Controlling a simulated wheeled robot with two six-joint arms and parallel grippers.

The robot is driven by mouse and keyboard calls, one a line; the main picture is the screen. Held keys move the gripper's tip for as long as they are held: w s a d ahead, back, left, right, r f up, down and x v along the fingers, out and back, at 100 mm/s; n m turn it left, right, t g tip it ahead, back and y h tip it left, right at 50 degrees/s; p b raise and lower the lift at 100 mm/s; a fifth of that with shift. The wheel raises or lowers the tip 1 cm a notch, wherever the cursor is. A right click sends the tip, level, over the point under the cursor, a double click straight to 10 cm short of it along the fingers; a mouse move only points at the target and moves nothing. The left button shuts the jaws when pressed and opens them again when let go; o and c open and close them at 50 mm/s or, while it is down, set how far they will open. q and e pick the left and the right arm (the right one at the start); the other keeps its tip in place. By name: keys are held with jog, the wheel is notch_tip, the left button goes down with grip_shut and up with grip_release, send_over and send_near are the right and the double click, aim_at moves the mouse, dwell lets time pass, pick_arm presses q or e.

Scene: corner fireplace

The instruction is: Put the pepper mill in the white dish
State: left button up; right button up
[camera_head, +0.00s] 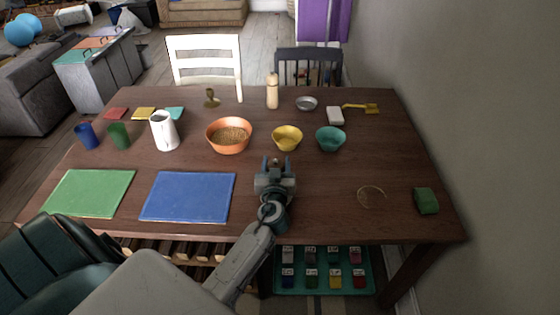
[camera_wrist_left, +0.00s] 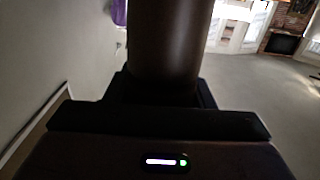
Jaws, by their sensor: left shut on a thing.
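My left gripper (camera_head: 277,163) is over the middle of the table's near half, shut on the pepper mill. In the left wrist view the pepper mill (camera_wrist_left: 170,40) is a smooth brown cylinder rising from the jaws, its top out of frame. In the head view my gripper mostly hides it. A small pale grey-white dish (camera_head: 306,103) sits at the back right of the table, beyond my gripper, and looks empty. My right gripper is not in view.
An orange bowl (camera_head: 229,136), yellow bowl (camera_head: 287,138) and teal bowl (camera_head: 330,139) stand between my gripper and the back row. A tan bottle (camera_head: 272,92) stands left of the dish. A white block (camera_head: 335,116) lies to its right.

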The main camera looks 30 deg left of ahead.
pick_arm(q)
jog(key=shift+w+f, duration=0.1)
jog(key=shift+w, duration=0.05)
jog(key=o, duration=1.3)
jog(key=shift+s, duration=0.2)
jog(key=shift+o, duration=0.6)
jog(key=shift+s+r, duration=0.1)
jog(key=shift+r, duration=0.15)
jog(key=shift+f, duration=0.15)
jog(key=b+v, duration=0.4)
jog(key=v, duration=0.7)
jog(key=shift+s+d, duration=0.2)
jog(key=shift+s, duration=0.15)
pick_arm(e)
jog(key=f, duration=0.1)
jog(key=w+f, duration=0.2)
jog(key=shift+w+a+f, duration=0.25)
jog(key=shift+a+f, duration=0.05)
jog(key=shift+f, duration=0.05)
